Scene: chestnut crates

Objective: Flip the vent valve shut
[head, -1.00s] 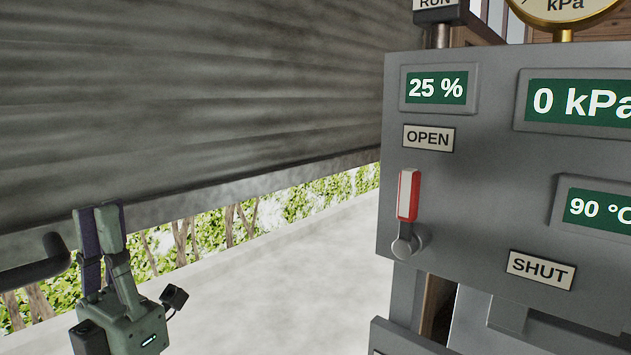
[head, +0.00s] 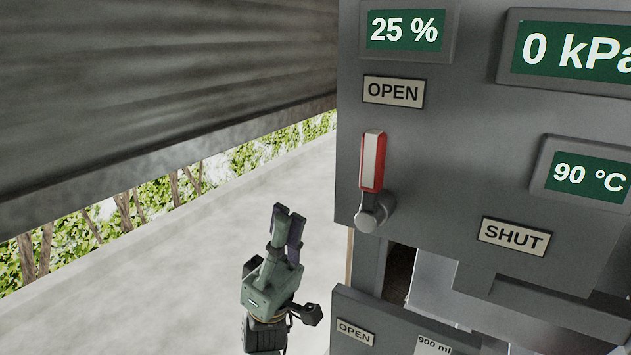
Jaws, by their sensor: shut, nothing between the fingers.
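The vent valve handle (head: 373,162) is a red lever with a white stripe on the grey panel (head: 450,140). It stands upright from a round metal pivot (head: 370,217), pointing up toward the OPEN label (head: 393,92). The SHUT label (head: 514,236) is to the lower right of the pivot. My gripper (head: 289,212) is left of and below the lever, apart from it. Its fingers point up and are together, with nothing between them.
Panel displays read 25 % (head: 404,30), 0 kPa (head: 575,50) and 90 °C (head: 588,175). A lower grey box (head: 385,340) carries another OPEN label and a 900 ml label. A half-raised corrugated shutter (head: 150,90) fills the left. Pale floor (head: 170,270) lies clear below it.

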